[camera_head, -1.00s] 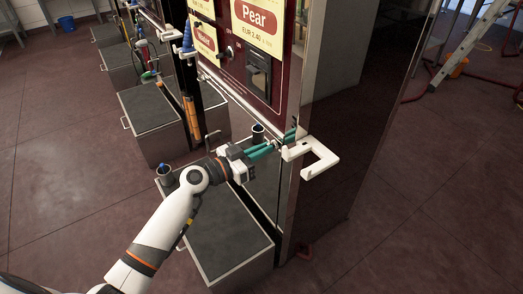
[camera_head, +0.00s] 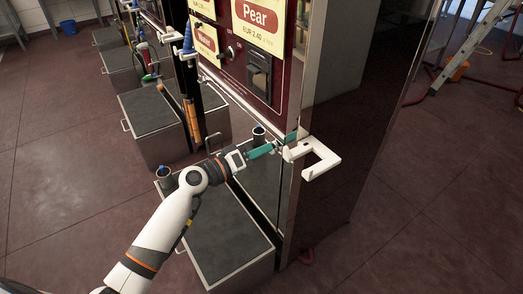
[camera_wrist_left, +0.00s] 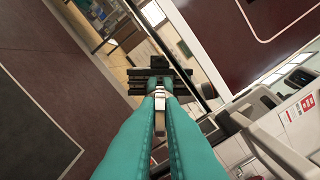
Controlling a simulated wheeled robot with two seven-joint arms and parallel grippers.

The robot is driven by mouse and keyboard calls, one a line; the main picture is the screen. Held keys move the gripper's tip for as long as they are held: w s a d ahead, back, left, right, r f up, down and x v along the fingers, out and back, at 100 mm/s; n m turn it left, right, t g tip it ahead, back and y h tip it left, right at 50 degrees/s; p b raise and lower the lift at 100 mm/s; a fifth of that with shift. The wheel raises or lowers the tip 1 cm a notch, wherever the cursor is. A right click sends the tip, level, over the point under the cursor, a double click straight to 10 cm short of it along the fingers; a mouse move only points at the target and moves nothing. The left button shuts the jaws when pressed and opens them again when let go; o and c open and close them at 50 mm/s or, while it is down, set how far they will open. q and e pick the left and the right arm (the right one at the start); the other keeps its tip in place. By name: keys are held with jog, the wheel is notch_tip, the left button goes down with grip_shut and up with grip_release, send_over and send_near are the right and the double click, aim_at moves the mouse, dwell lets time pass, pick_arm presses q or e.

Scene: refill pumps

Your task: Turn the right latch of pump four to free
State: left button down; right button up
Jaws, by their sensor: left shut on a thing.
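The pump with the "Pear" sign (camera_head: 255,16) stands at the centre of the head view, its maroon front (camera_head: 235,68) facing left. My left gripper (camera_head: 284,142), with teal fingers, is at the pump's lower front corner, beside the white bracket (camera_head: 321,160). In the wrist view its fingers (camera_wrist_left: 160,97) are shut on a small pale metal lever (camera_wrist_left: 160,112), apparently the latch. In the head view the fingers hide most of this latch. I cannot read its setting or the pump's number. My right gripper is not in view.
A grey-topped box (camera_head: 228,237) stands below the pump, under my left arm. More boxes (camera_head: 155,115) and hanging nozzles stand to the left. A ladder (camera_head: 468,48) and red hose are at the right. Open floor lies to both sides.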

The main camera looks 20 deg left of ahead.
pick_arm(q)
jog(key=shift+a+f+n+p, duration=0.1)
jog(key=shift+n+p, duration=0.45)
jog(key=shift+n, duration=1.35)
jog(key=shift+f+n+p, duration=0.1)
jog(key=shift+n+p, duration=0.4)
jog(key=shift+n, duration=1.4)
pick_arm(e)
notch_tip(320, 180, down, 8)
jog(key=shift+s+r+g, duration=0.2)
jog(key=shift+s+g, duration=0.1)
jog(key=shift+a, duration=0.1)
pick_arm(q)
jog(key=c, duration=1.5)
grip_release()
jog(key=shift+c, duration=0.2)
